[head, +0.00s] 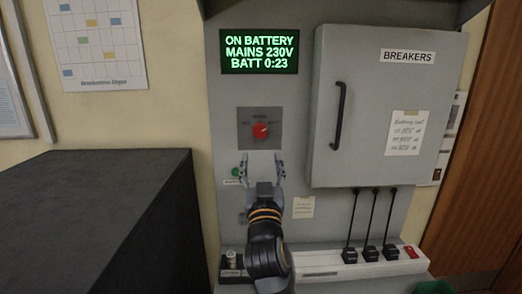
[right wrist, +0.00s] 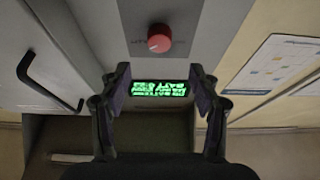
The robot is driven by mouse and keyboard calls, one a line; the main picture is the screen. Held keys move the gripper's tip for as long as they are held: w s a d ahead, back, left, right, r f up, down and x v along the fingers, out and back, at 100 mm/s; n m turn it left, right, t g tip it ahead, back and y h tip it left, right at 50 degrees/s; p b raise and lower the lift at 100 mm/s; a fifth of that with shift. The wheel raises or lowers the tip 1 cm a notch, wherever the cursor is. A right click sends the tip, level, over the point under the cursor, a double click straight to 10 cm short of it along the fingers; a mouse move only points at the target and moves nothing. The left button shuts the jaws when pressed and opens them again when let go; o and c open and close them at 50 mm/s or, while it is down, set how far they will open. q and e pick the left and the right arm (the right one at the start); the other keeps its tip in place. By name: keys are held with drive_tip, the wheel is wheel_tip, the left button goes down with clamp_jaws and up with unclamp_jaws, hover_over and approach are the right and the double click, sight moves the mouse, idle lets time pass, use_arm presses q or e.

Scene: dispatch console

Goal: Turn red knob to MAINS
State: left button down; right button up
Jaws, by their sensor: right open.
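The red knob (head: 260,130) sits on a grey square plate (head: 245,142) on the console panel. The small labels around it are too blurred to read, and I cannot tell surely where its pointer stands. The lit display (head: 260,52) above reads "ON BATTERY, MAINS 230V, BATT 0:23". My right gripper (head: 261,162) is open and empty, its fingers pointing up just below the knob in the head view. In the right wrist view the red knob (right wrist: 159,38) lies beyond the spread fingertips (right wrist: 159,72), apart from both. My left gripper is not in view.
A grey breaker cabinet (head: 375,70) with a black handle (head: 338,115) juts out to the right. Black cables drop to plugs on a white strip (head: 320,268) below. A green button (head: 236,171) sits lower left of the knob. A dark cabinet (head: 100,200) stands at left.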

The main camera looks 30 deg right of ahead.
sight(260, 134)
drive_tip(key=p+x, duration=0.4)
drive_tip(key=x, duration=0.5)
drive_tip(key=shift+w+d+f, duration=0.1)
drive_tip(key=shift+w+d, duration=0.05)
drive_tip(key=shift+d, duration=0.05)
drive_tip(key=shift+w+d+p, duration=0.2)
drive_tip(key=shift+w+p, duration=0.2)
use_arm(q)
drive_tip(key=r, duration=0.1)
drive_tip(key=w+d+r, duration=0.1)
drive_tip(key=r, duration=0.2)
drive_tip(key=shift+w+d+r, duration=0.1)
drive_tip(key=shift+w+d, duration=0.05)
use_arm(e)
drive_tip(key=c, duration=1.2)
drive_tip(key=shift+o, duration=0.2)
